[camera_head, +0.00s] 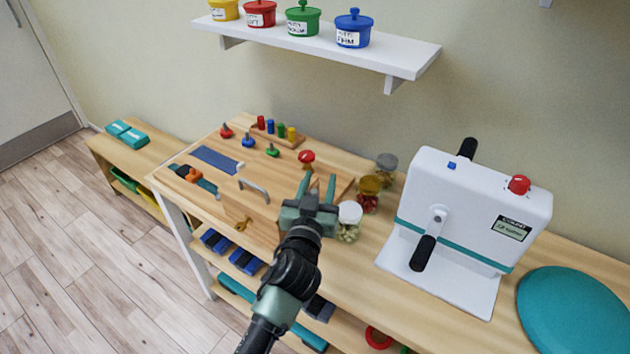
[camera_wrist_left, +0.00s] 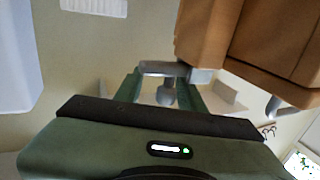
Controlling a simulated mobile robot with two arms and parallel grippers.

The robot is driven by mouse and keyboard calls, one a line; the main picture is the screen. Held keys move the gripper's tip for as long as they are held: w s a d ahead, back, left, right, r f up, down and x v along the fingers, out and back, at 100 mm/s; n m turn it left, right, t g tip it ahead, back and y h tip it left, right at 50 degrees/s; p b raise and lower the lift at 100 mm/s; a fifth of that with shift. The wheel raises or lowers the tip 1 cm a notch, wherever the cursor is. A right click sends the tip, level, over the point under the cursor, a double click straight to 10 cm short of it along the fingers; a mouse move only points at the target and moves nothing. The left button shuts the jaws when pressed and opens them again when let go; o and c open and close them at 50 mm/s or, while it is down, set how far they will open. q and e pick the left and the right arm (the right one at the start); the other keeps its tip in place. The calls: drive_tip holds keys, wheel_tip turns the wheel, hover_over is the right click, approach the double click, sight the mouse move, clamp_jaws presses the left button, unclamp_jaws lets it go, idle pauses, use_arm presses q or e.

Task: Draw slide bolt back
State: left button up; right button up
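A wooden activity board (camera_head: 262,213) lies on the bench with several fittings on it. My left gripper (camera_head: 317,185) is over its right end, fingers apart, and hides that part in the head view. In the left wrist view, a grey metal slide bolt (camera_wrist_left: 163,68) runs across near my left gripper's fingertips (camera_wrist_left: 160,84). Its knob (camera_wrist_left: 166,96) appears between the two fingers, with gaps on both sides, so the gripper looks open. The bolt's right end meets a bracket beside the brown wood (camera_wrist_left: 245,45). My right gripper is in neither view.
A grey handle (camera_head: 254,190), an orange buckle (camera_head: 188,174) and a red knob (camera_head: 306,157) are also on the board. Lidded jars (camera_head: 349,220) stand close to the right of my gripper. A white crank machine (camera_head: 465,220) stands farther right. A shelf (camera_head: 330,45) hangs above.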

sight(317, 194)
use_arm(q)
drive_tip(key=shift+r, duration=0.15)
drive_tip(key=b+v, duration=0.1)
drive_tip(key=v, duration=0.7)
drive_tip(key=shift+d, duration=0.15)
idle(0.4)
